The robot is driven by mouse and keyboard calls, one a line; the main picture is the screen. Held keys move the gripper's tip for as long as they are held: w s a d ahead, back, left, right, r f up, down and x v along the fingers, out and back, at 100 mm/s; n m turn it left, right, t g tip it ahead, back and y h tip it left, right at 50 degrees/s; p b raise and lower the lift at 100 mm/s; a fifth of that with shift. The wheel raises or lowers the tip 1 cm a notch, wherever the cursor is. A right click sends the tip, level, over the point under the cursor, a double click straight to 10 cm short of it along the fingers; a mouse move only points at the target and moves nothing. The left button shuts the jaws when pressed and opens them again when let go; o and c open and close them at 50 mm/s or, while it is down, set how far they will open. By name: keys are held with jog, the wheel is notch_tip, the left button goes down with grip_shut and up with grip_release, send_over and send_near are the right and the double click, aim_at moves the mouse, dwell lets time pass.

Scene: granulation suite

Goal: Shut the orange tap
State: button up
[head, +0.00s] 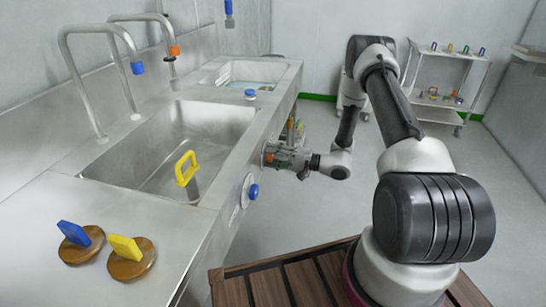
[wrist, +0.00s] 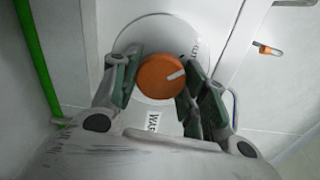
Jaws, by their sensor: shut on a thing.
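The orange tap (wrist: 163,76) is a round knob with a white pointer mark, which points to the upper right in the wrist view. It sits on a white round plate (wrist: 126,40) with partly hidden lettering. My gripper (wrist: 160,82) is shut on the knob, with one green-padded finger on each side. In the head view my gripper (head: 282,158) is at the front face of the steel sink bench, and a bit of the orange tap (head: 268,157) shows at its tip.
A blue knob (head: 253,191) on a white plate is nearer on the same bench front. A yellow handle (head: 185,168) stands in the sink basin (head: 142,150). Blue (head: 76,234) and yellow (head: 124,248) handles on brown discs are on the counter. A cart (head: 440,98) stands far back; the floor between is clear.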

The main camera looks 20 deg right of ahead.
jog(key=shift+n, duration=0.5)
jog(key=o, duration=1)
jog(key=shift+o, duration=0.2)
jog(key=v, duration=1.2)
